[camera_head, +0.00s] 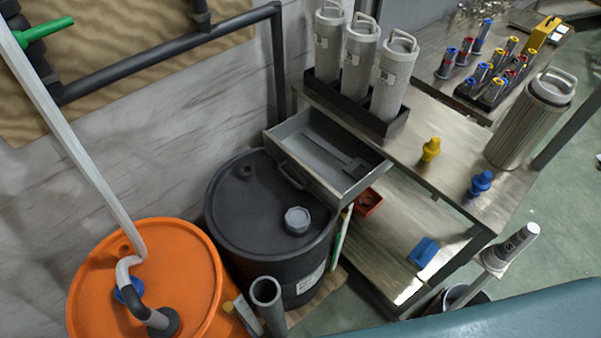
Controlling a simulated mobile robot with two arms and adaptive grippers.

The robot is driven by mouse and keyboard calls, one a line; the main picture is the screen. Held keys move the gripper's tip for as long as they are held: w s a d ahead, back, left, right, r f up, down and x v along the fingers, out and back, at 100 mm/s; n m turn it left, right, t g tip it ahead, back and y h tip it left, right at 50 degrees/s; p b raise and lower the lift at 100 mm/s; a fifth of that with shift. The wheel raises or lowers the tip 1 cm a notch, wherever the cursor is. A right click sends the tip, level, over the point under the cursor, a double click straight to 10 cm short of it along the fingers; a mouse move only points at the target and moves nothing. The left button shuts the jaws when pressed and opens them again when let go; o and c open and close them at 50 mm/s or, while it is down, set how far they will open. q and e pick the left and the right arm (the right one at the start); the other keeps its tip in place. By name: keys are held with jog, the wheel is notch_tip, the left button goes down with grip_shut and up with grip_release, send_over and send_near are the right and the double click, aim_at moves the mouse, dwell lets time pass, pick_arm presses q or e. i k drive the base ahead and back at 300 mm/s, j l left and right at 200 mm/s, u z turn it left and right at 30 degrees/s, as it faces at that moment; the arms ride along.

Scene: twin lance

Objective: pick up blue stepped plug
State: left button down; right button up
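The blue stepped plug (481,183) stands upright on the metal bench top (458,163), near its front right edge. A similar yellow stepped plug (431,150) stands to its left and a little further back. The blue plug is apart from everything around it and nothing covers it. Neither of my grippers shows in the head view.
A ribbed metal canister (527,122) stands right behind the blue plug. Several grey cylinders in a black rack (325,93) stand at the back left. An open drawer (286,128) juts out over a black drum (228,205). A blue block (423,252) lies on the lower shelf.

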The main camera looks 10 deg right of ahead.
aim_at(480, 183)
jog(key=l+z, duration=0.1)
jog(key=z, duration=0.35)
jog(key=l+z, duration=0.15)
jog(key=z, duration=0.3)
jog(key=l+z, duration=0.1)
jog(key=z, duration=0.4)
